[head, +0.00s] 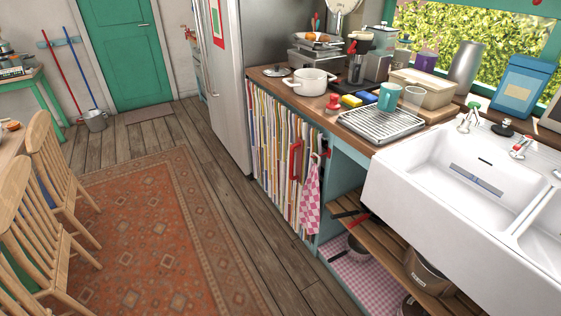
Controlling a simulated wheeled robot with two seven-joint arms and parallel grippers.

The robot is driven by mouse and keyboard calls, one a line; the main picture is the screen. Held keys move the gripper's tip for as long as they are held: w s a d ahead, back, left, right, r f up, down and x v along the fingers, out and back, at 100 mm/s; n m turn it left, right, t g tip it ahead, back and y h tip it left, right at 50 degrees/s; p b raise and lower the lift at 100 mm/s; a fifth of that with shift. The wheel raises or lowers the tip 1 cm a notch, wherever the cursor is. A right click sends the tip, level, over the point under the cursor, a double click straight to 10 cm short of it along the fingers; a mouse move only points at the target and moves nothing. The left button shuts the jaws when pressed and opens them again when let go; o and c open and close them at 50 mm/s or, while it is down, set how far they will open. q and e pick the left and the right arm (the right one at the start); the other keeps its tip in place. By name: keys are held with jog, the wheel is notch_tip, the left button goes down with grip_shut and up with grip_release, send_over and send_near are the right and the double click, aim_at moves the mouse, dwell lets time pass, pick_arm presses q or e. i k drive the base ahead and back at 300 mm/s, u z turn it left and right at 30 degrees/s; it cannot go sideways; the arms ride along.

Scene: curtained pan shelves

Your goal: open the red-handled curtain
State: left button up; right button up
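A striped curtain (268,140) hangs under the wooden counter, left of the sink. It covers the front of the cupboard there, so what is behind it is hidden. A red handle (296,160) stands upright on the curtain's right part. A pink checked towel (311,198) hangs just right of the handle. Neither of my grippers shows in the head view.
The counter (262,77) holds a white pot (310,82), a teal mug (388,96) and a dish rack (381,122). Right of the curtain are open shelves with pans and a white sink (440,170). Chairs (58,165) stand left. The rug (140,240) and floor before the curtain are clear.

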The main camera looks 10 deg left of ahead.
aim_at(310, 140)
jog(key=z, duration=0.3)
jog(key=k, duration=1.25)
jog(key=u, duration=0.15)
jog(key=i, duration=0.6)
jog(key=u, duration=0.55)
jog(key=i, duration=0.85)
jog(key=z, duration=0.85)
jog(key=i, duration=0.55)
jog(key=z, duration=0.7)
